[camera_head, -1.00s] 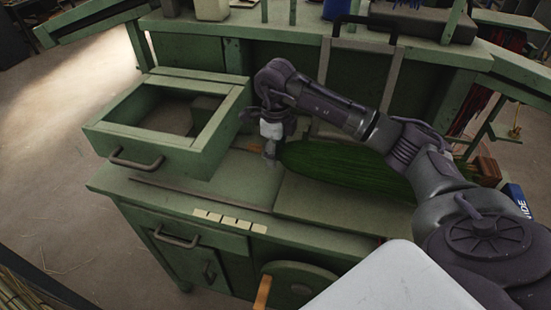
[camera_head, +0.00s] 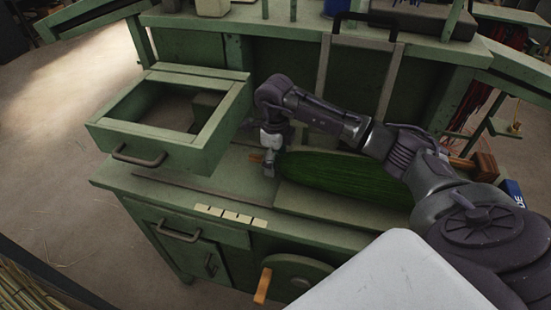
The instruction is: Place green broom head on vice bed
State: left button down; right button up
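The green broom head (camera_head: 335,177) is a long bundle of dark green bristles. It lies across the green workbench (camera_head: 180,190), close to the raised back panel, with its right part hidden behind my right arm. A short wooden end (camera_head: 255,158) shows at its left. My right gripper (camera_head: 268,170) points down at that left end, at or touching the wooden part. Its fingers are too small and dark to tell whether they are closed on it. I cannot make out for sure which part of the bench is the vice bed. My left gripper is not in view.
An open, raised green drawer box (camera_head: 150,150) stands at the bench's left. A thin dark rod (camera_head: 190,186) lies along the front, near pale tiles (camera_head: 230,215). A wheel with a wooden handle (camera_head: 263,286) is below. A wooden block (camera_head: 485,167) is at right.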

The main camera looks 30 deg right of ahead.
notch_tip(320, 180, up, 11)
jog(key=b, duration=0.2)
jog(key=shift+f+b, duration=0.1)
jog(key=shift+b, duration=0.3)
jog(key=shift+r, duration=0.65)
